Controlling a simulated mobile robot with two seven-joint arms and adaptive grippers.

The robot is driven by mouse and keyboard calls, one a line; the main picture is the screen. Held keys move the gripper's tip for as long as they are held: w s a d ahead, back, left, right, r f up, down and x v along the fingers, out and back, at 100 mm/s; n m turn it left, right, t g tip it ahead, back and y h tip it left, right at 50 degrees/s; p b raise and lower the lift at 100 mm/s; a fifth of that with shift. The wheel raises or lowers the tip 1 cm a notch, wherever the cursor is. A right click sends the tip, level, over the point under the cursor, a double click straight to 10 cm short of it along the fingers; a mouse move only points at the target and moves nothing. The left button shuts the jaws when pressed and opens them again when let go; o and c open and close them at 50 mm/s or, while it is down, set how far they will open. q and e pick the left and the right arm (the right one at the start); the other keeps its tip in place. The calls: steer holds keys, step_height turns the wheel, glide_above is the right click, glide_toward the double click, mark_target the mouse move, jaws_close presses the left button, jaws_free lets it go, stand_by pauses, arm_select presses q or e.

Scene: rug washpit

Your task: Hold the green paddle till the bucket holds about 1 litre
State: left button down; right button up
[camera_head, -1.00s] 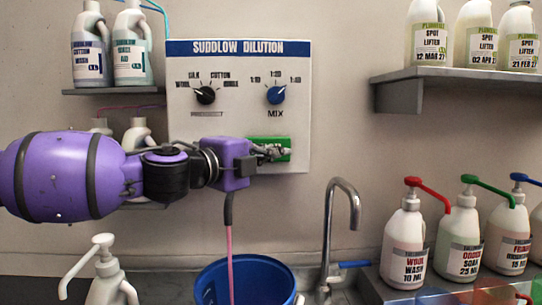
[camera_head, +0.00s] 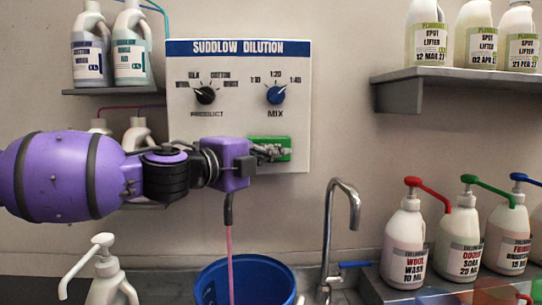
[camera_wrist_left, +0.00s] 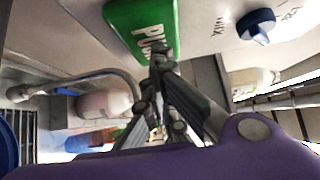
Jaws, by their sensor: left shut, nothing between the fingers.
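The green paddle (camera_head: 284,143) is on the lower right of the white Suddlow Dilution panel (camera_head: 240,124). My left gripper (camera_head: 272,152) is shut and empty, with its fingertips against the paddle's front. In the left wrist view the paddle (camera_wrist_left: 142,24) shows "PU" lettering, and my fingertips (camera_wrist_left: 160,52) meet its lower edge. A pink stream (camera_head: 229,262) runs from the dark spout (camera_head: 228,208) down into the blue bucket (camera_head: 210,284). The liquid level inside the bucket is hidden. My right gripper is not in view.
A curved steel tap (camera_head: 330,225) stands right of the bucket. Pump bottles, including Wool Wash (camera_head: 404,243), line the right ledge. A white pump bottle (camera_head: 104,280) stands left of the bucket. Product and mix knobs (camera_head: 275,95) sit above the paddle.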

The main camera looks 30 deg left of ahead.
arm_select(q)
steer(key=shift+w+a+f, duration=0.15)
steer(key=shift+a, duration=0.2)
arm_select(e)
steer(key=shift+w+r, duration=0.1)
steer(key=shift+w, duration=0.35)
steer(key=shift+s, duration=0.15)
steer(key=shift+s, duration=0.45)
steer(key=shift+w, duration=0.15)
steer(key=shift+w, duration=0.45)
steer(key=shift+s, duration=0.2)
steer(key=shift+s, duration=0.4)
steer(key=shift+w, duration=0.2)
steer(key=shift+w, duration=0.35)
